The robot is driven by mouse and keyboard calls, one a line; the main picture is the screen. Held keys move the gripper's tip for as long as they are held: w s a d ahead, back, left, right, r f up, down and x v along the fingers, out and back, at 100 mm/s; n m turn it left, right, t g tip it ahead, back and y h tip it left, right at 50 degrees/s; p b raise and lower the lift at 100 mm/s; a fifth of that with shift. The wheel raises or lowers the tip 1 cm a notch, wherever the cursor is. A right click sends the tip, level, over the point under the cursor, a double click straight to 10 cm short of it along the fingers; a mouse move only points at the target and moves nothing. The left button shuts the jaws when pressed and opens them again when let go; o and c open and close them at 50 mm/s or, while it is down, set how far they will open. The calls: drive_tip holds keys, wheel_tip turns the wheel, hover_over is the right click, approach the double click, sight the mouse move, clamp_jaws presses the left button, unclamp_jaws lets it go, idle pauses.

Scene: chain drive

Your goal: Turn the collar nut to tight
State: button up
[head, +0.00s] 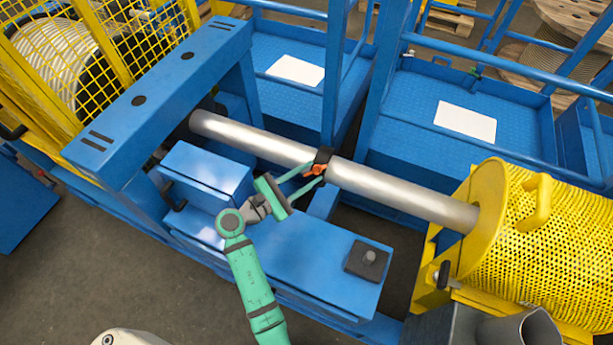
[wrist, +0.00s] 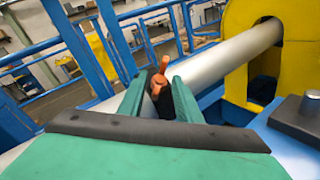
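The collar nut is a dark ring (head: 323,157) around the long silver shaft (head: 400,191), with an orange handle (head: 316,170) on its near side. In the wrist view the orange handle (wrist: 155,80) stands between my fingertips, with a dark part (wrist: 165,105) beside it. My gripper (head: 317,172) has its two green fingers reaching up to the collar, one on either side of the handle. The fingers are apart, with the handle in the gap. I cannot tell whether they press on it. The far side of the collar is hidden.
A blue bench (head: 310,262) with a dark bolted block (head: 368,260) lies below the shaft. A yellow perforated drum (head: 540,240) stands at the right end. A blue frame beam (head: 165,90) crosses at the left. Blue railings (head: 500,72) stand behind the shaft.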

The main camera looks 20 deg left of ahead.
wheel_tip(320, 180, up, 3)
drive_tip(key=s+d+r, duration=0.4)
drive_tip(key=s+r, duration=0.6)
drive_tip(key=s, duration=0.3)
drive_tip(key=shift+s+d, duration=0.15)
drive_tip(key=shift+s, duration=0.1)
drive_tip(key=shift+w, duration=0.1)
drive_tip(key=w+a+f, duration=0.3)
drive_tip(key=w+f, duration=0.1)
drive_tip(key=f, duration=0.3)
drive_tip(key=w+a+f, duration=0.4)
drive_tip(key=f, duration=0.2)
drive_tip(key=shift+n+t+y, duration=0.3)
drive_tip(key=shift+n+t, duration=0.1)
drive_tip(key=shift+n, duration=0.1)
drive_tip(key=shift+x, duration=3.5)
drive_tip(key=shift+c, duration=0.4)
